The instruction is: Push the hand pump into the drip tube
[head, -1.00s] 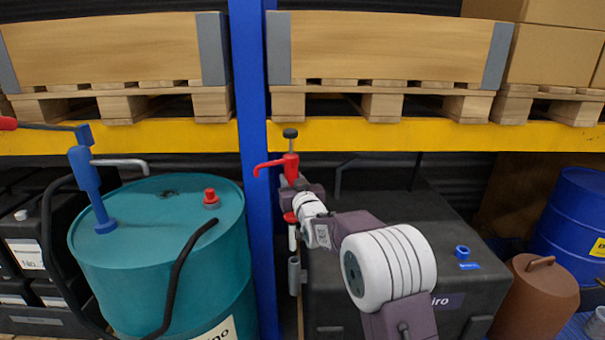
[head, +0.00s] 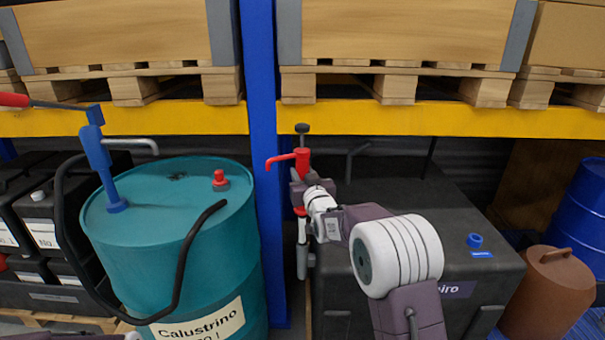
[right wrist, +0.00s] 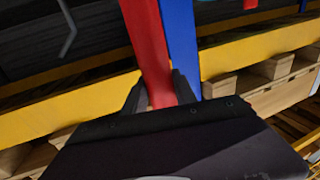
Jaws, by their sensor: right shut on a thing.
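The hand pump (head: 303,161) is red, with a black knob on top and a curved red spout pointing left. It stands about upright; its pale lower tube (head: 302,230) shows below my gripper. My right gripper (head: 299,186) is shut on the pump's body. In the right wrist view the red pump body (right wrist: 149,50) runs up between the fingers. The drip tube (head: 302,264) is a grey upright tube on the left side of the black tank, directly under the pump. The pump's lower end is at the tube's mouth; I cannot tell how far inside. My left gripper is out of view.
The black tank (head: 390,220) stands behind my right arm. A blue post (head: 264,120) is just left of the pump. A teal drum (head: 180,260) with a blue crank pump (head: 98,160) and black hose stands left. A yellow beam (head: 400,117) crosses above.

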